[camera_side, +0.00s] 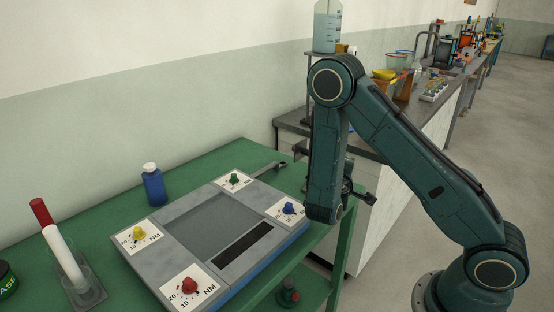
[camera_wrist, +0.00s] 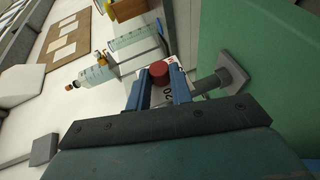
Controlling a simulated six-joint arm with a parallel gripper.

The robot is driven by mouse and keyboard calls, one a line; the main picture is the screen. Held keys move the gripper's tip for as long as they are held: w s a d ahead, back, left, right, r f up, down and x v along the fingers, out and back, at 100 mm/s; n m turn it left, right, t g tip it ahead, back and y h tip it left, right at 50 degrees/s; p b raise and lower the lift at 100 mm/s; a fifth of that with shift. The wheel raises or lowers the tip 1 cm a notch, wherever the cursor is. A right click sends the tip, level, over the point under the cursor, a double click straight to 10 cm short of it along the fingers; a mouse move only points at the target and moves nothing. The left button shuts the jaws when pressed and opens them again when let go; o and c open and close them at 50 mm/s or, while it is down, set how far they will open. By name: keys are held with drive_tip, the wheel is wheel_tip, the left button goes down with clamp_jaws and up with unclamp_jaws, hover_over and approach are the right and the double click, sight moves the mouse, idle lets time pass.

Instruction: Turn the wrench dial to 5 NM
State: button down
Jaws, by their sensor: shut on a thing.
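My gripper (camera_wrist: 162,84) has its two blue jaws on either side of a red knob (camera_wrist: 158,70) and is shut on it in the wrist view. A white plate (camera_wrist: 169,95) marked "20" shows just behind the knob, partly hidden by the jaws. A grey shaft (camera_wrist: 208,84) runs right from there to a square grey block (camera_wrist: 233,72). In the side view my gripper (camera_side: 357,192) is just past the table's right edge, mostly hidden by my arm. The knob it holds cannot be made out there, nor can its setting.
A grey panel (camera_side: 160,240) on the green table (camera_side: 105,217) bears yellow (camera_side: 138,232), green (camera_side: 234,179), blue (camera_side: 288,208) and red (camera_side: 190,285) dials. A blue bottle (camera_side: 153,187) and a white tube with a red cap (camera_side: 62,255) stand left. A bench (camera_side: 375,178) is behind.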

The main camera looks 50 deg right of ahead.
drive_tip(key=c, duration=1.2)
unclamp_jaws()
drive_tip(key=shift+c, duration=0.2)
drive_tip(key=v, duration=1.3)
drive_tip(key=shift+s+a, duration=0.2)
drive_tip(key=shift+a, duration=0.1)
drive_tip(key=shift+s+d+r, duration=0.1)
drive_tip(key=shift+r, duration=0.05)
